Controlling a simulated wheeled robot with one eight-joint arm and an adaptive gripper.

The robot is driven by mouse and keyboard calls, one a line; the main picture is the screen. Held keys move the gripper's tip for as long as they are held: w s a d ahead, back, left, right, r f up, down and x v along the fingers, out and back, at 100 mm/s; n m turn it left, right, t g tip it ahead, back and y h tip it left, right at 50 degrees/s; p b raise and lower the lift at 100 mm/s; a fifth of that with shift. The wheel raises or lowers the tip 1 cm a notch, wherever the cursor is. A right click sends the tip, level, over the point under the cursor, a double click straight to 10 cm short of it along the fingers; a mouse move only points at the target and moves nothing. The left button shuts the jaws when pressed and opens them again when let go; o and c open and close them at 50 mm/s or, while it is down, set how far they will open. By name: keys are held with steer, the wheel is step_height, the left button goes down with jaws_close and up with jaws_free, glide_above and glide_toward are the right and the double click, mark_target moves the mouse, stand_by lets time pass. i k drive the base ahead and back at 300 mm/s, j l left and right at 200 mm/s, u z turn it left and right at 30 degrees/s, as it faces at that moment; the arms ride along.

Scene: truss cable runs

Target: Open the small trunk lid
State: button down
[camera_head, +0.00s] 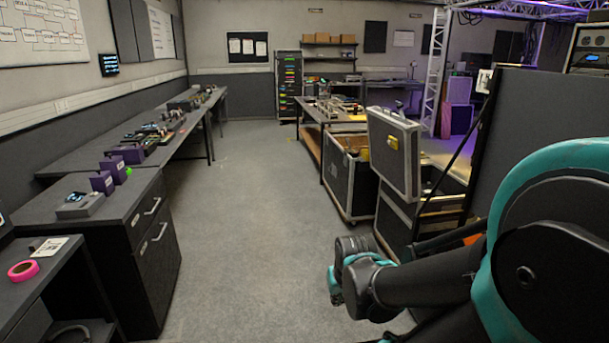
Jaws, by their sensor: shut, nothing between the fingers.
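A grey trunk (393,222) with pale metal edges stands right of centre in the head view. A grey lid-like panel (388,168) with metal edging and a yellow label stands raised and slightly tilted at it. Open space with objects inside shows to the panel's right. I cannot tell for certain whether this is the small trunk. My gripper's fingers do not show.
A larger open case (346,188) stands behind the trunk, beside a workbench (340,117). A dark partition (545,110) blocks the right side. A drawer cabinet (118,245) and long bench line the left. The grey floor (245,200) between is clear.

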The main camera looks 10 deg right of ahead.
mark_target(398, 162)
steer(key=i+z, duration=0.5)
steer(key=i, duration=0.6)
